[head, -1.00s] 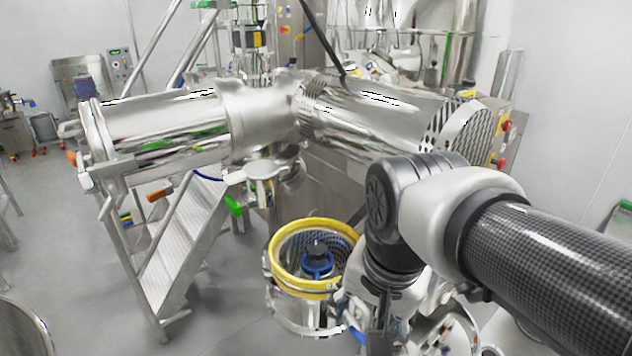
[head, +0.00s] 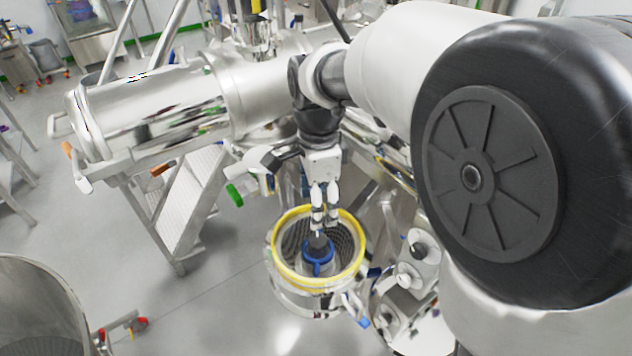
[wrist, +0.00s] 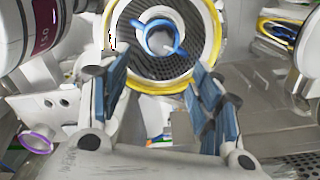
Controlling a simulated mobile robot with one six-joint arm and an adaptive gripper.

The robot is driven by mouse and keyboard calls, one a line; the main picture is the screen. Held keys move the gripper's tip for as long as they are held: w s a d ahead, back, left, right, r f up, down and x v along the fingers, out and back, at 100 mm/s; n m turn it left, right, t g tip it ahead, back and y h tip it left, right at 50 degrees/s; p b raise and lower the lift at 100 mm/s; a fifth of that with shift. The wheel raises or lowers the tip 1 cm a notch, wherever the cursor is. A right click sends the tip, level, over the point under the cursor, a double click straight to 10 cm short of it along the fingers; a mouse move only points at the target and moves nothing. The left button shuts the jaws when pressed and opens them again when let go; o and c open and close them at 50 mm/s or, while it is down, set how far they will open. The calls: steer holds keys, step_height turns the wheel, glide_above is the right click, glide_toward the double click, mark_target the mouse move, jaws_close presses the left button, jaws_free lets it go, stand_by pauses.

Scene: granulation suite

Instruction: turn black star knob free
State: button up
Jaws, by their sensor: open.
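The black star knob (head: 318,243) sits at the centre of the blue rotor (head: 317,263), inside the round housing with the yellow ring (head: 283,268). My gripper (head: 320,226) points down over the housing, and in the head view its fingertips appear just above the knob. In the wrist view my open gripper (wrist: 160,76) has empty space between its blue-padded fingers. There the blue rotor (wrist: 181,51) lies ahead of the fingertips, at the top of the picture. The knob's star shape is too small to make out. I cannot tell whether the fingers touch it.
The large steel cylinder (head: 150,105) stands behind to the left, with steel steps (head: 195,195) below it. A steel drum (head: 40,300) is at the lower left. White and steel fittings (head: 412,265) crowd the housing's right side. Grey floor is clear to its left.

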mark_target(318, 240)
step_height(318, 240, down, 12)
steer(key=shift+r+b, duration=0.1)
steer(key=shift+b, duration=0.35)
steer(key=c, duration=1.1)
